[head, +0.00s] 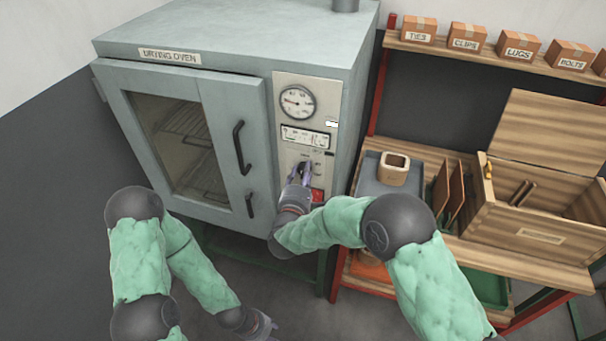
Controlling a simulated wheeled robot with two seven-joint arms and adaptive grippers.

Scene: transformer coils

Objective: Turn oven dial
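The drying oven (260,40) is a grey-green cabinet with a closed, windowed door at the left and a pale control panel (288,134) at its right. The dial (304,169) is a dark knob low on the panel, below the round gauge and a smaller display. My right gripper (300,174) is at the dial, with its fingers around or just in front of it. The fingers partly hide the dial, and their grip is too small to tell. My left gripper (270,328) hangs low near the bottom edge, away from the oven panel; its fingers are hard to make out.
A red switch (317,195) sits just below the dial. The dark door handle (240,148) sticks out left of the panel. To the right, a wooden bench holds an open wooden crate (530,228) and a grey tray (370,183). Labelled boxes (466,37) line a shelf above.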

